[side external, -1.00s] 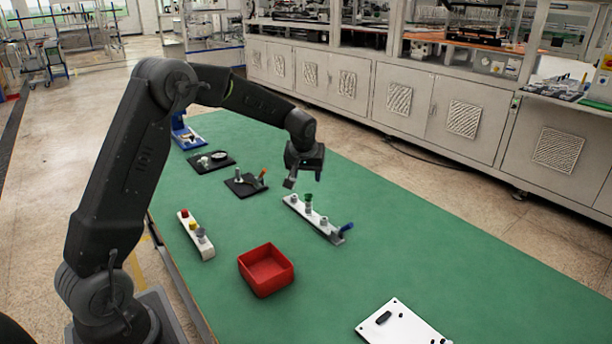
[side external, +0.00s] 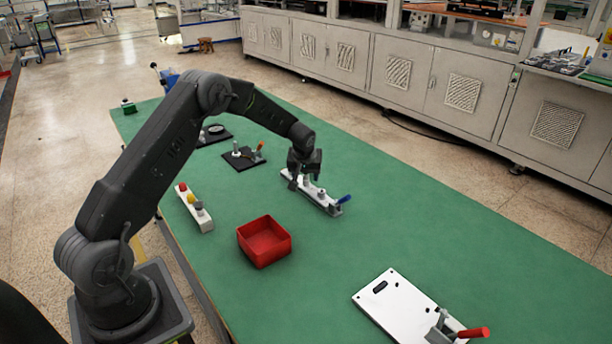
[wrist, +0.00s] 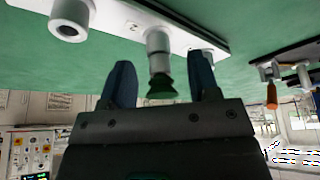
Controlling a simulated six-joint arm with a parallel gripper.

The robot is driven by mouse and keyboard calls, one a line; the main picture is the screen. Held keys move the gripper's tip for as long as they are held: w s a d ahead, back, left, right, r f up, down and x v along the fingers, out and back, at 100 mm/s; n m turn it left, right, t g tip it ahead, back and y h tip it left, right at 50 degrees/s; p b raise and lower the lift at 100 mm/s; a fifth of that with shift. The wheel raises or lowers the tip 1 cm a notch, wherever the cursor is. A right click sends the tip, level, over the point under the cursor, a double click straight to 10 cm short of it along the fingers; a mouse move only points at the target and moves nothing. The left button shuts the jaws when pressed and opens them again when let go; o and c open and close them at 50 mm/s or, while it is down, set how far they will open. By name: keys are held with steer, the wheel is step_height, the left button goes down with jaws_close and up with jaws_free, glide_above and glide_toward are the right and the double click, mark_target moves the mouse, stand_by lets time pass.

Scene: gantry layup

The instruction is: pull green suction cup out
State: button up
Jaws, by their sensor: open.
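The green suction cup (wrist: 160,84) shows in the wrist view, on a pale stem standing from the white rail (wrist: 112,18). The wrist picture is upside down, so the rail is at its top. My gripper (wrist: 163,82) is open, with one dark finger on each side of the green cup and visible gaps between. In the side view my gripper (side external: 305,185) is low over the left part of the white rail (side external: 325,203) and hides the green cup.
A red bin (side external: 264,241) stands in front of the rail. A second white rail with coloured cups (side external: 195,208) lies to the left. A white plate with a red-handled clamp (side external: 395,305) lies at the front right.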

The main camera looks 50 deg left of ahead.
steer(key=shift+w+a+f, duration=0.15)
steer(key=shift+f, duration=0.35)
steer(key=shift+c, duration=0.5)
steer(key=c, duration=0.9)
